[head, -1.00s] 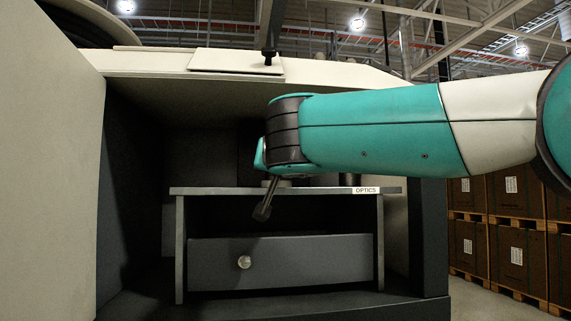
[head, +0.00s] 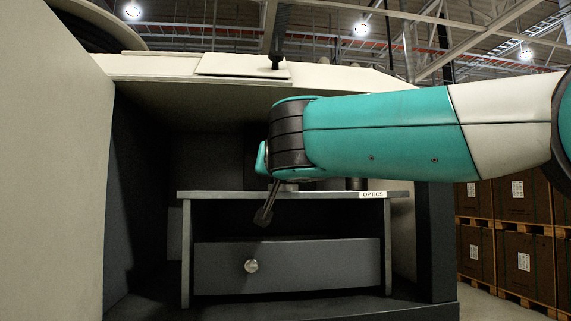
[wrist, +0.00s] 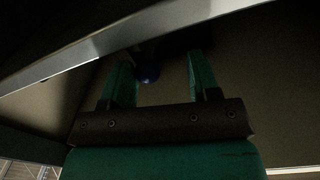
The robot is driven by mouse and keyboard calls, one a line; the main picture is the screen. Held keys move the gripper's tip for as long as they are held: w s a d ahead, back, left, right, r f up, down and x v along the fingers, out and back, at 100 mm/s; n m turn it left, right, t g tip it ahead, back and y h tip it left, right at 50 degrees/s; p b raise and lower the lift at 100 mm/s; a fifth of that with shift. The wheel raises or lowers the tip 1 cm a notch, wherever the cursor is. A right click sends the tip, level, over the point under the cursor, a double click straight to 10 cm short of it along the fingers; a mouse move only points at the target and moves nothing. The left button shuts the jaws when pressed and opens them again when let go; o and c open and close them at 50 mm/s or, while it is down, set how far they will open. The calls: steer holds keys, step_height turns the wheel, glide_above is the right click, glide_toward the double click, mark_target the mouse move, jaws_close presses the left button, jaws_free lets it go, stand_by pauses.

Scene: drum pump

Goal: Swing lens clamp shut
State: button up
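A dark lever (head: 265,205) hangs at a slant in front of the shelf marked OPTICS (head: 225,194), just under my wrist. It looks like the handle of the lens clamp; the rest of the clamp is hidden by my arm or too dark to tell. My gripper (wrist: 163,65) is out of sight behind my wrist in the head view. In the wrist view its two teal fingers stand apart. A dark bluish rounded knob (wrist: 148,75) shows between them, close to the left finger; I cannot tell whether they touch.
A drawer (head: 315,266) with a round knob sits under the shelf. A pale panel (head: 55,170) stands at the left and a pale top edge (head: 150,68) runs above the bay. Stacked boxes (head: 495,250) are at the right. A metal edge (wrist: 110,42) crosses the wrist view.

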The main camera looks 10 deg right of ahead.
steer(key=s+b, duration=0.6)
steer(key=s, duration=1.1)
steer(key=shift+a, duration=0.45)
step_height(320, 180, down, 23)
steer(key=w+d+n+g+y, duration=0.1)
steer(key=d+n+g+y, duration=0.1)
steer(key=n+g+y, duration=0.4)
steer(key=s+d+f+n+g, duration=0.2)
steer(key=s+f+g, duration=0.4)
steer(key=s+f, duration=0.2)
steer(key=s+d+f+n+g, duration=0.2)
steer(key=s+f+g, duration=0.4)
steer(key=s+f, duration=0.3)
steer(key=shift+s+h, duration=0.3)
steer(key=shift+s, duration=0.75)
steer(key=shift+d, duration=0.1)
